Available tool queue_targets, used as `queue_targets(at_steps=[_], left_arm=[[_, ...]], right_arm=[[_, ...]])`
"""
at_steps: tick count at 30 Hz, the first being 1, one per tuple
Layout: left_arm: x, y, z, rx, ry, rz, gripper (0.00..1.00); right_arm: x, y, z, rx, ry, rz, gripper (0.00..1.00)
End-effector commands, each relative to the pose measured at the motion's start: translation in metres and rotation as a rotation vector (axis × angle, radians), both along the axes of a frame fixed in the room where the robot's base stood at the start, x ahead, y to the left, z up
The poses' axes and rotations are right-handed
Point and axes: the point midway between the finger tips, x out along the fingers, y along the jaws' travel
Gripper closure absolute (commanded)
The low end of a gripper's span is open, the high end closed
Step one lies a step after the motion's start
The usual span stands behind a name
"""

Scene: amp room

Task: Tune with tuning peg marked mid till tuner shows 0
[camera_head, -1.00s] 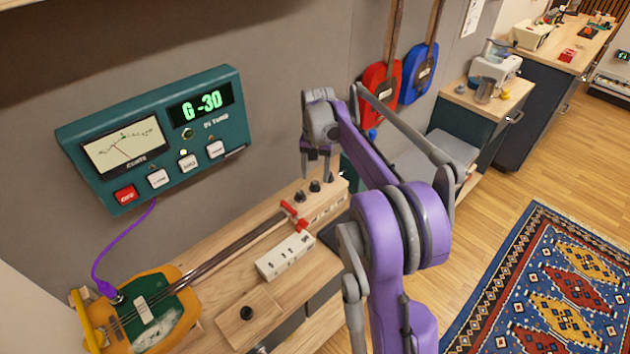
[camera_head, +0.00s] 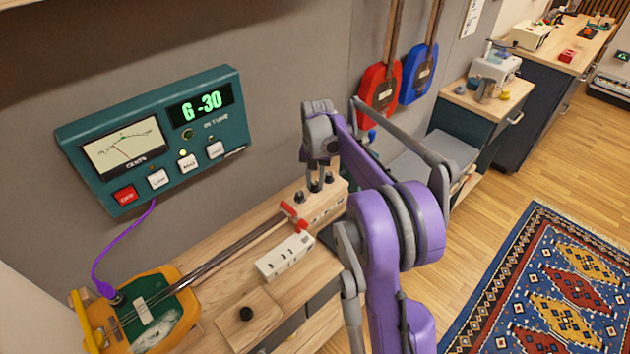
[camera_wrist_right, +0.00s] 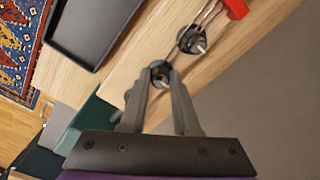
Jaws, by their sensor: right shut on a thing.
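The green tuner (camera_head: 225,131) on the wall reads "G -30" in green digits, and its needle sits left of centre. A small lamp above the button that seems marked MID (camera_head: 187,164) glows yellow. Dark tuning pegs (camera_head: 298,197) stand on the wooden headstock (camera_head: 322,206) of the orange instrument (camera_head: 165,325). My right gripper (camera_head: 320,178) points down at them. In the right wrist view its fingertips (camera_wrist_right: 160,76) are closed around one peg, with another peg (camera_wrist_right: 193,40) apart beside it. The peg labels are too small to read. My left gripper is out of view.
A red clamp (camera_head: 294,215) is by the neck near the pegs. A white block (camera_head: 285,256) and a black knob (camera_head: 246,313) are on the bench. A purple cable (camera_head: 95,255) links tuner and instrument. A dark tray (camera_wrist_right: 92,28) shows in the wrist view.

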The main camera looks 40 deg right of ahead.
Motion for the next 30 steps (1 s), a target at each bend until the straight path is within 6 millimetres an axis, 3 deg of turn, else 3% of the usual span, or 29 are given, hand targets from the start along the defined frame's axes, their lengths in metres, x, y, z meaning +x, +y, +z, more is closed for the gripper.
queue_targets(at_steps=[14, 30], left_arm=[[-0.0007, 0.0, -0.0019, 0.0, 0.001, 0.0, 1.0], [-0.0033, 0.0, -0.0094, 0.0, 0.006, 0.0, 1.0]], right_arm=[[-0.0001, 0.0001, 0.0, 0.0, 0.0, -0.088, 1.0], [-0.0001, 0.0004, -0.0001, 0.0, 0.0, -0.555, 1.0]])
